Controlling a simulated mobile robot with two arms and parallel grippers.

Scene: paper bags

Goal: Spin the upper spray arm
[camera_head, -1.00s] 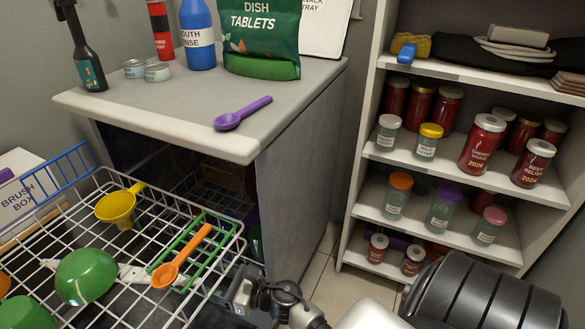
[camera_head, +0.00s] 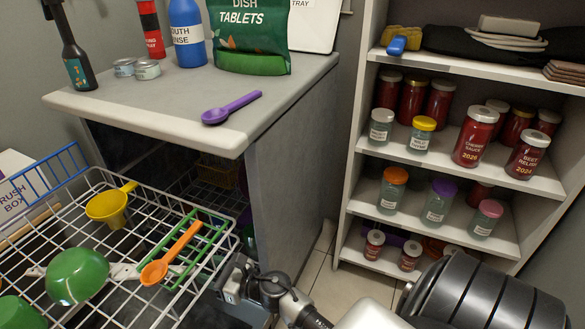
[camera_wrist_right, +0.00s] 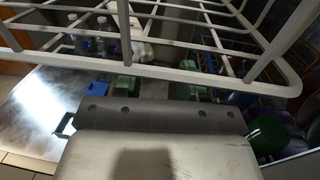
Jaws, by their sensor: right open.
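A pale bar (camera_head: 122,271) shows on either side of a green bowl (camera_head: 76,276), seen through the white wire upper rack (camera_head: 190,216). It looks like the upper spray arm, but the bowl and the wires hide much of it. My right gripper (camera_head: 232,284) is low beside the rack's right front corner, apart from the bar. It is open and nothing shows held. In the right wrist view, rack wires (camera_wrist_right: 190,74) cross above my gripper; the spray arm cannot be made out there. My left gripper is not in view.
The rack carries a yellow funnel (camera_head: 108,207) and an orange spoon (camera_head: 171,254). The grey counter (camera_head: 160,100) overhangs the dishwasher, with a purple scoop (camera_head: 231,107) near its edge. A shelf of jars (camera_head: 436,170) stands right. Some floor (camera_head: 318,264) is clear between.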

